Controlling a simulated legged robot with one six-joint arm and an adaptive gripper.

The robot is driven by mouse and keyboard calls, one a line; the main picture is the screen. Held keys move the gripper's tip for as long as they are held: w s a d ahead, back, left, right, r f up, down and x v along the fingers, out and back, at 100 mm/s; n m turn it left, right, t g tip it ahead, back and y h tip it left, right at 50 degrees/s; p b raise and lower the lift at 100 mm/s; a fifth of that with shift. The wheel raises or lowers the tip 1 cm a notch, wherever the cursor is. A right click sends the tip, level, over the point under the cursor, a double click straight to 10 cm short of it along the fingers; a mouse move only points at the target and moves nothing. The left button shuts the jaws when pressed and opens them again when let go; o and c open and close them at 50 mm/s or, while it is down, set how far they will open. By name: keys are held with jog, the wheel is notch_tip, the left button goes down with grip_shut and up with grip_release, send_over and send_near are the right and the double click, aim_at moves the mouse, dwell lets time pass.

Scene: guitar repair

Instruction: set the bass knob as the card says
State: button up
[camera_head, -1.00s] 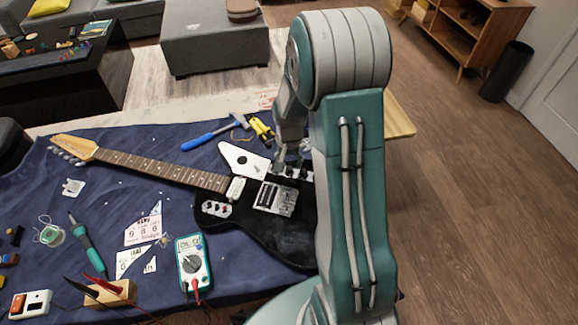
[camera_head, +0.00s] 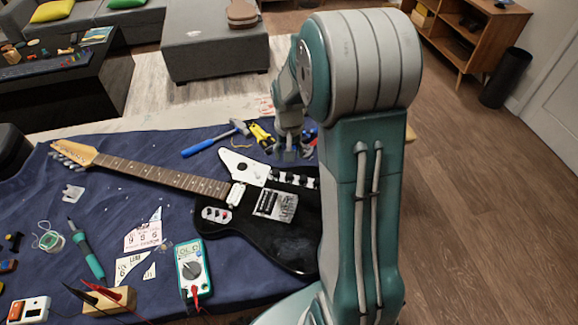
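The black electric guitar (camera_head: 285,235) lies on the blue cloth, its neck pointing left. A row of several dark knobs (camera_head: 290,178) sits on the upper edge of its body; I cannot tell which is the bass knob. Several torn white card pieces (camera_head: 143,237) with red print lie left of the guitar; another piece (camera_head: 128,265) lies just below. Their writing is too small to read surely. My gripper (camera_head: 290,157) hangs above and behind the knob row, apparently apart from it. Its fingers are too small and dark to show whether they are open.
A green multimeter (camera_head: 191,265) with leads lies in front of the guitar. A blue-handled hammer (camera_head: 215,138) and yellow pliers (camera_head: 260,135) lie behind it. A soldering iron (camera_head: 87,248) and solder spool (camera_head: 51,241) lie left. My arm hides the table's right side.

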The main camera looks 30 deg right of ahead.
aim_at(289, 174)
notch_tip(289, 174, down, 9)
jog(key=n, duration=0.4)
jog(key=shift+n, duration=0.3)
grip_shut()
